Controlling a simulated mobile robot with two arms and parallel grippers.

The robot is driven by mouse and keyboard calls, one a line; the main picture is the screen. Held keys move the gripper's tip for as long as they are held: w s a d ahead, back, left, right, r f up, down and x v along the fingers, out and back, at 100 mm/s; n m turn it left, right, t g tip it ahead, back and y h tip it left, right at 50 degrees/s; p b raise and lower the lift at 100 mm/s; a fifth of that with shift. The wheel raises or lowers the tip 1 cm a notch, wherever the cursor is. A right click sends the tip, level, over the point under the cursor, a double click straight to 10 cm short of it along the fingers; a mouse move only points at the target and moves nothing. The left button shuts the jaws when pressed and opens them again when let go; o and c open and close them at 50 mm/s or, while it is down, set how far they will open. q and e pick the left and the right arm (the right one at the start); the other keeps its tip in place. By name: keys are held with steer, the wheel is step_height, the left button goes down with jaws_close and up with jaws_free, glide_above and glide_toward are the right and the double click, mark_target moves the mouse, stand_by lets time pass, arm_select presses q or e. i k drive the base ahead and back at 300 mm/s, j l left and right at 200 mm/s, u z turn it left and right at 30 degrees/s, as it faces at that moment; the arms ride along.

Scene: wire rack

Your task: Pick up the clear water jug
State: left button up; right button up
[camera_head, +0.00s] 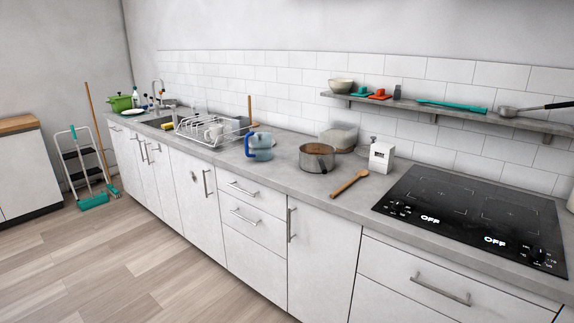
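The clear water jug (262,148) stands upright on the grey counter, near the middle of the head view. It has a bluish tint and a blue handle on its left side. It is between the wire dish rack on its left and a saucepan on its right. Neither of my grippers shows in the head view.
The white wire dish rack (205,131) holds dishes. The saucepan (317,158), a wooden spoon (350,183), a clear container (342,136) and a white box-shaped device (381,156) share the counter (285,182). A black cooktop (470,205) is at right. The floor (130,255) in front is clear.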

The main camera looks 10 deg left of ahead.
mark_target(260, 135)
steer(key=i+j+u, duration=0.1)
steer(key=i+u, duration=0.2)
steer(key=i, duration=0.25)
steer(key=i+u, duration=0.35)
steer(key=i, duration=0.2)
